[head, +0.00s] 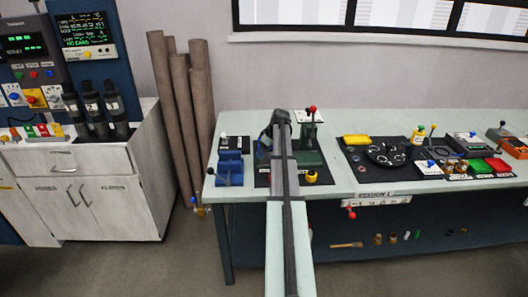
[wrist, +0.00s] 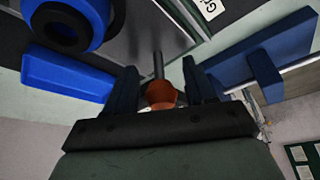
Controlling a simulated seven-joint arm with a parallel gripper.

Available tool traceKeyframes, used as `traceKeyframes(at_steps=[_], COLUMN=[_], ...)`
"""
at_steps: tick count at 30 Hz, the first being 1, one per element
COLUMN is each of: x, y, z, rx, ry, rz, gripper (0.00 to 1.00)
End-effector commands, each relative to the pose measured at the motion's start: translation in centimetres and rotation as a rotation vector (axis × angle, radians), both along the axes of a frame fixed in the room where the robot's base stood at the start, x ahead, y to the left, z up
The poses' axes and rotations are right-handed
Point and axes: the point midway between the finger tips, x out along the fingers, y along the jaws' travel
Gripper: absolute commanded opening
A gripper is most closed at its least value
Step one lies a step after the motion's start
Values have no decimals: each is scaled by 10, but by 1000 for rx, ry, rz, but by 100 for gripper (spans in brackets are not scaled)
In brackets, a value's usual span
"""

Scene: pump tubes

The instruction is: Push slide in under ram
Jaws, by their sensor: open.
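The press with the ram, a dark green body (head: 309,137) with a red-tipped lever, stands on a dark mat just right of my arm in the head view. In the wrist view an orange-brown ball knob (wrist: 161,95) on a dark rod (wrist: 158,66) sits between the two dark blue fingers of my gripper (wrist: 160,76). The fingers are open, one on each side of the knob; whether either touches it I cannot tell. The knob seems to be the slide's handle, but I cannot be sure. My arm hides the slide and the fingertips in the head view.
A blue vise-like fixture (head: 230,166) stands left of my arm. A yellow-topped piece (head: 311,177) is at the front right of the press. A black mat with a round dark holder (head: 388,152) lies farther right. The back-left tabletop is mostly clear.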

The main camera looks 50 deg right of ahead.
Motion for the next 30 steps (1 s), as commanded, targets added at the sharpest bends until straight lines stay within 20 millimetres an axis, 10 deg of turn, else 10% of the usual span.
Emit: traceKeyframes(at_steps=[8, 25, 30], x=[0, 0, 0], y=[0, 0, 0], z=[-1, -1, -1], rx=[0, 0, 0], ry=[0, 0, 0], rz=[0, 0, 0], gripper=[55, 2, 0])
